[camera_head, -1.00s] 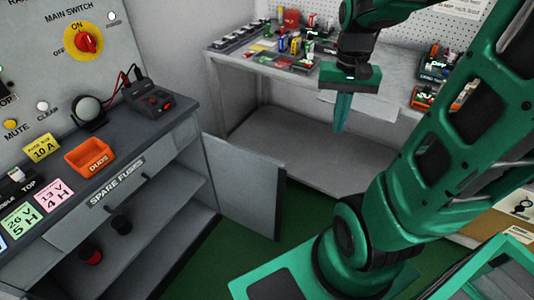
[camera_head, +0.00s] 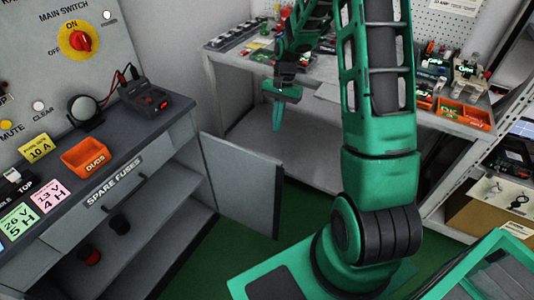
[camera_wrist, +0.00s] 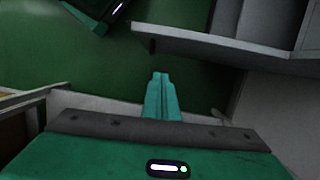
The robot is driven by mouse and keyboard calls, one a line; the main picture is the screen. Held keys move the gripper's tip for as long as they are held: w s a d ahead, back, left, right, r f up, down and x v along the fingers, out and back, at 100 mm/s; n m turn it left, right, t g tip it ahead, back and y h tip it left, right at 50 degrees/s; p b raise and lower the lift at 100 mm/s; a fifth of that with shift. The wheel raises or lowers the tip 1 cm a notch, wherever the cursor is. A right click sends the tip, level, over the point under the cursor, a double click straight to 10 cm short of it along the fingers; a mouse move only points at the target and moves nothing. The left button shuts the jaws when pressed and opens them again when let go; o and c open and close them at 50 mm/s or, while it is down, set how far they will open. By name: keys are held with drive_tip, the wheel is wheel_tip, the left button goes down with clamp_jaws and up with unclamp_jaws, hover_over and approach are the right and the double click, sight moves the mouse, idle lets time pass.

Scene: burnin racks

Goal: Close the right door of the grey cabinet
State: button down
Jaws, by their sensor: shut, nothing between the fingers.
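The grey cabinet (camera_head: 182,140) stands at the left in the head view, with open shelves under its "SPARE FUSES" drawer. Its right door (camera_head: 240,185) stands open, swung outward to the right. The door also shows in the wrist view, as a pale edge (camera_wrist: 215,42). My gripper (camera_head: 276,128) is shut and empty, pointing down beyond the door's far side, near its free end. In the wrist view, the shut green fingers (camera_wrist: 160,80) appear apart from the door, with floor visible between them.
A grey workbench (camera_head: 305,155) with a lower shelf stands behind my gripper. An orange DUDS bin (camera_head: 86,157) and a meter (camera_head: 145,97) sit on the cabinet top. Green floor (camera_head: 225,250) is free in front of the door.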

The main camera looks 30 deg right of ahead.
drive_tip(key=s+a+f, duration=0.3)
drive_tip(key=a+f, duration=0.2)
drive_tip(key=f, duration=0.5)
drive_tip(key=shift+s+a, duration=0.2)
drive_tip(key=shift+s, duration=0.15)
